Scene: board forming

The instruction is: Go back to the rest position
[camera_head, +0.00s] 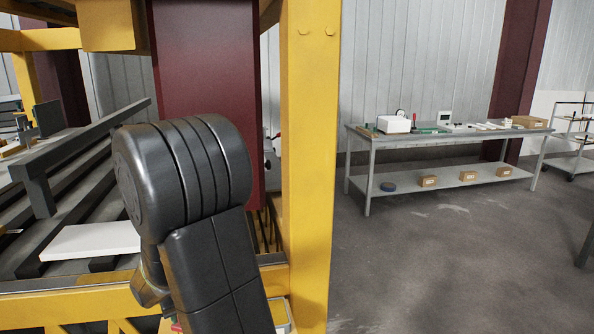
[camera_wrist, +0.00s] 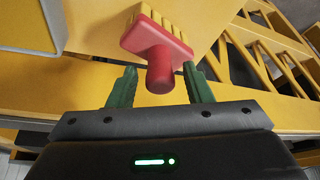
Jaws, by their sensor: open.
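My gripper (camera_wrist: 159,78) shows in the wrist view with its two green fingers spread apart. A red tool with a row of yellow bristles or teeth (camera_wrist: 157,38), like a brush, lies on a yellow surface just beyond the fingertips. Its round red handle end points at me and lines up with the gap between the fingers. Neither finger clearly touches it. In the head view my dark arm stands bent in front of the yellow frame, and the gripper is hidden there.
A yellow machine frame (camera_head: 308,170) stands close to my arm. A white board (camera_head: 92,240) lies on dark rails at left. A grey workbench (camera_head: 450,175) with boxes stands at back right. The floor (camera_head: 430,270) before it is clear.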

